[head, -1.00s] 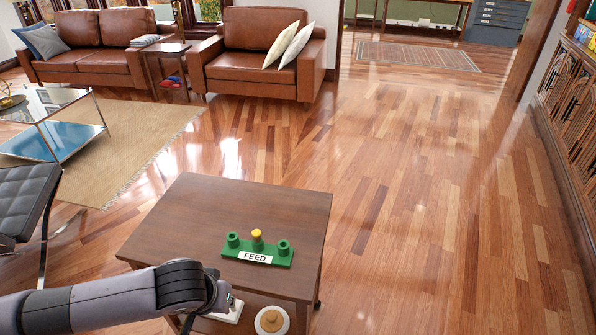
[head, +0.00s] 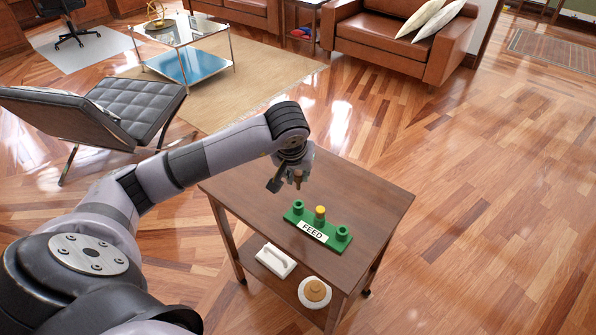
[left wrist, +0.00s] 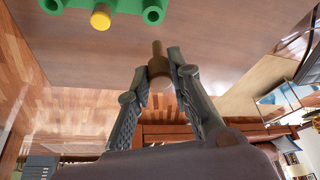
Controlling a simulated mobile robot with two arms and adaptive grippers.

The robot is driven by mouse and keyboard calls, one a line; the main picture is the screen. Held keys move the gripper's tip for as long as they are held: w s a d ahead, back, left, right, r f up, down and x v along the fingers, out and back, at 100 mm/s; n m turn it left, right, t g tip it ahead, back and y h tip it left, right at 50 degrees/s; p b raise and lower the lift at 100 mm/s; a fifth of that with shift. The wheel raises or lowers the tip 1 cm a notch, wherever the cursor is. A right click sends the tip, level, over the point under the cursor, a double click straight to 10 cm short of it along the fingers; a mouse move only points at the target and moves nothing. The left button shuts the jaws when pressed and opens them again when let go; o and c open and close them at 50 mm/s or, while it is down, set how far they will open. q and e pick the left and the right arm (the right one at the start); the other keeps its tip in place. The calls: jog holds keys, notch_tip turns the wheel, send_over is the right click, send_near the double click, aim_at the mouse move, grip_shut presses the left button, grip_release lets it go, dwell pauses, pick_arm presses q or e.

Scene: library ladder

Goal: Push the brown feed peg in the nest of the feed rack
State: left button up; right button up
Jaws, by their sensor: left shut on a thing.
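The green feed rack (head: 330,245) stands on the brown wooden side table, its white FEED label facing me. A yellow-topped peg (head: 320,211) stands in its middle nest. The nests at either end look empty. My left gripper (head: 285,182) is above the table, behind and left of the rack, apart from it. In the left wrist view my left gripper (left wrist: 158,72) is shut on the brown feed peg (left wrist: 158,64), whose thinner end sticks out past the fingertips. The rack (left wrist: 75,5) shows at the top left there, cut off. My right gripper is out of view.
The table top (head: 375,200) is otherwise bare. On its lower shelf are a white block-like item (head: 275,262) and a round tan-and-white item (head: 315,291). A black lounge chair (head: 135,105) stands at left. Open floor lies to the right.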

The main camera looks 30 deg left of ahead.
aim_at(298, 189)
pick_arm(q)
notch_tip(298, 189, down, 2)
jog(key=shift+b, duration=0.45)
jog(key=shift+f+b, duration=0.5)
jog(key=shift+f, duration=0.35)
jog(key=shift+f+b, duration=0.85)
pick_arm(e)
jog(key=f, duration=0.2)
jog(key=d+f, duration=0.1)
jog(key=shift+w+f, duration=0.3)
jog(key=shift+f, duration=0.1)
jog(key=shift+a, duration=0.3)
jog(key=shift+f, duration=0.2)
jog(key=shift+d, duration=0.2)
pick_arm(q)
jog(key=shift+b, duration=0.4)
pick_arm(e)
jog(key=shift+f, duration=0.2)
pick_arm(q)
jog(key=shift+f+b, duration=0.45)
jog(key=shift+b, duration=0.05)
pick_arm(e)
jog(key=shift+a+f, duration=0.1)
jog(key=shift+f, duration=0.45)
